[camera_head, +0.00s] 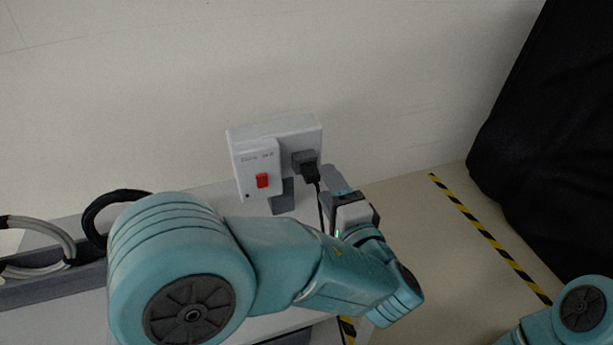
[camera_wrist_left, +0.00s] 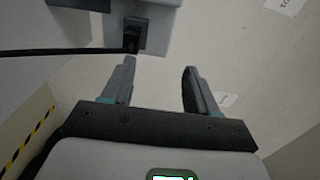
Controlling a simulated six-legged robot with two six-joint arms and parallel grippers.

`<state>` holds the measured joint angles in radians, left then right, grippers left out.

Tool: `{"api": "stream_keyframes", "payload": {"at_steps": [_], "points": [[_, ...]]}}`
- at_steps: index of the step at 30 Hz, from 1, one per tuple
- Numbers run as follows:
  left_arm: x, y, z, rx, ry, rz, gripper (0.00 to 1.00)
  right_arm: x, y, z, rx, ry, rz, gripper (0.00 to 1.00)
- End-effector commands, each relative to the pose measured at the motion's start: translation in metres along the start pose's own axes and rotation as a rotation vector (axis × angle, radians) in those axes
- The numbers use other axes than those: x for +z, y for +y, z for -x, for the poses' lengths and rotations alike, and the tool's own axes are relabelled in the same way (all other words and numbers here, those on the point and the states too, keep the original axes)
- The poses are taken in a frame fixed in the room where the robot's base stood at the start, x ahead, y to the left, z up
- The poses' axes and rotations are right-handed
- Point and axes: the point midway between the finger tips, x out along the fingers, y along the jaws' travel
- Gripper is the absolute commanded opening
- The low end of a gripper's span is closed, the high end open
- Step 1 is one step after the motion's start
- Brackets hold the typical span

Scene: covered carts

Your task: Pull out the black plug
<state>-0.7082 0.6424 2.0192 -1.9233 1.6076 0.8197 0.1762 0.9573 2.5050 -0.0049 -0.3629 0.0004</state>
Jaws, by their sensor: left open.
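The black plug (camera_head: 309,170) sits in the socket on the right part of a light grey wall box (camera_head: 300,133), and its cable hangs down from it. In the left wrist view the plug (camera_wrist_left: 132,38) shows at the top, left of centre, with its cable running off left. My left gripper (camera_head: 334,178) is open and empty, just right of the plug in the head view. In the left wrist view its two fingers (camera_wrist_left: 159,68) point toward the box, with the plug beyond and left of the gap between them. My right gripper is out of view.
A red switch (camera_head: 262,180) is on the box's left part. A grey surface with a dark trough (camera_head: 60,287) and looped cables lies at left. A black covered cart (camera_head: 555,150) stands at right. Yellow-black tape (camera_head: 490,238) marks the open floor.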

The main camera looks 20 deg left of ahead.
Motion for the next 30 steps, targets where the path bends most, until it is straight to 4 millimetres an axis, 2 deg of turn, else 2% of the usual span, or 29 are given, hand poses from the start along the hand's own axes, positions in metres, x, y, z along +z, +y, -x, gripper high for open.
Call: {"api": "stream_keyframes", "payload": {"at_steps": [1, 10, 25, 30], "points": [[0.0, 0.014, 0.001, 0.0, 0.0, 0.0, 0.58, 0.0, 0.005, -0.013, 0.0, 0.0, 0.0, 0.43], [0.0, 0.042, 0.003, 0.0, 0.0, 0.0, 0.58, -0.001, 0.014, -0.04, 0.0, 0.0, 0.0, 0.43], [0.0, 0.043, -0.001, 0.001, -0.001, 0.0, 0.58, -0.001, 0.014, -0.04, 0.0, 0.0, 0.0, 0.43], [0.001, 0.041, -0.015, 0.001, -0.003, -0.001, 0.58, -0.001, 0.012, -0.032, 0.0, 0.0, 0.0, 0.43]]}}
